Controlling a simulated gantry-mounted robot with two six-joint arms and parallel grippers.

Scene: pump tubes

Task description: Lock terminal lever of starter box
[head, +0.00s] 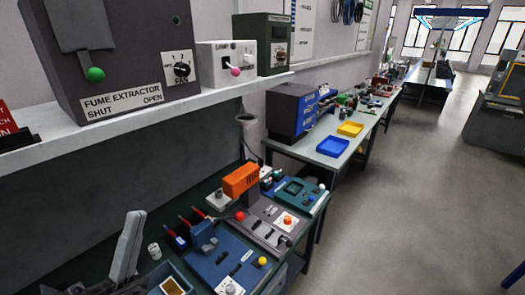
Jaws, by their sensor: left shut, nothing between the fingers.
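No label reading starter box can be made out, so I cannot tell which unit it is. On the bench, a blue panel unit (205,268) carries a yellow knob (262,261) and a dark blue block. Behind it stands a grey panel unit (262,232) with an orange block (240,180) and a red ball knob (240,215). A teal unit (296,190) is beyond. Which of these parts is the terminal lever is unclear. My left gripper (131,224) is shut and empty at the lower left, left of the blue unit and apart from it. My right gripper is out of view.
A shelf (190,105) above the bench bears a fume extractor box (125,60) with a green knob, a white lamp box (220,62) and a green box (262,45). An open bin (160,270) sits at the lower left.

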